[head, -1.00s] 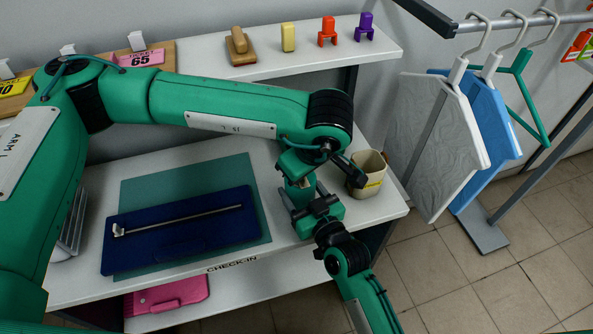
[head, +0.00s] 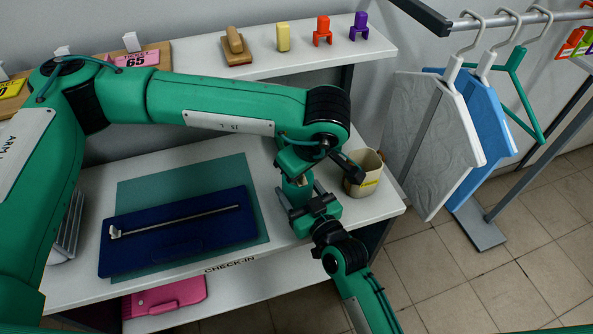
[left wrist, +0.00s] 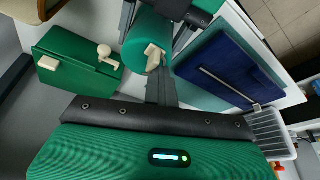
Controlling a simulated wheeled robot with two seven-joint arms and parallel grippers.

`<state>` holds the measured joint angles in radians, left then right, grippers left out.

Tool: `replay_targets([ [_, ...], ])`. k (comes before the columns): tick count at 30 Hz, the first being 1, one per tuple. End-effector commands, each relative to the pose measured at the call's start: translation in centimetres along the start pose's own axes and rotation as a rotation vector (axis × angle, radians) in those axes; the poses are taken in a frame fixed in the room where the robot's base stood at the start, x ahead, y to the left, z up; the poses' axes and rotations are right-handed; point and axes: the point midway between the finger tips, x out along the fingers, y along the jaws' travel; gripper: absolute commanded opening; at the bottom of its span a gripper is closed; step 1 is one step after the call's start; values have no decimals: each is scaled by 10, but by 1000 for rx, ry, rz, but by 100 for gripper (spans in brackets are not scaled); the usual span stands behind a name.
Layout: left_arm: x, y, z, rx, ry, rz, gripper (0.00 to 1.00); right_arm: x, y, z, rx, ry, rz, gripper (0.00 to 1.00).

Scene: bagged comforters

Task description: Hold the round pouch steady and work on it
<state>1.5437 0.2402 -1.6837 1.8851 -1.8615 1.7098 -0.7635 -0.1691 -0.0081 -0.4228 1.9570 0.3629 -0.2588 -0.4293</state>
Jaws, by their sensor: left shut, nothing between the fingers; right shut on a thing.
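The round pouch (head: 297,191) is a green cylinder above the right end of the white counter, partly hidden in the head view by my left wrist. In the left wrist view the pouch (left wrist: 146,38) shows a cream tab (left wrist: 153,57) on its near end. My right gripper (head: 309,207) is shut on the pouch, its fingers along both sides. My left gripper (head: 302,172) is shut and empty, just above the pouch. In the left wrist view its dark fingers (left wrist: 161,84) end close by the tab; I cannot tell whether they touch it.
A beige bin (head: 364,177) stands close to the right of the grippers. A blue case (head: 180,247) with a metal rod lies on a teal mat (head: 135,192) at left. A green box (left wrist: 75,65) with cream fittings shows in the left wrist view. Hanging boards (head: 435,145) are further right.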

Motion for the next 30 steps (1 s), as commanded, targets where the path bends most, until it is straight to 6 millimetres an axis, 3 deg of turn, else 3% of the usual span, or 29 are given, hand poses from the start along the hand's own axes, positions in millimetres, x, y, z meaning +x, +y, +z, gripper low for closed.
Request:
replay_targets([
  [9,4,6,-10,-9,3,5,0,-1,-5,0,0,-1,-8,44],
  [17,8,-28,-21,-7,2,2,0,-1,-4,1,1,-2,-6,44],
  [24,-44,-14,-31,-3,3,6,0,-1,-2,1,1,-2,-4,44],
  [30,-74,-4,-37,-3,2,2,0,-1,-2,1,1,-2,-3,44],
])
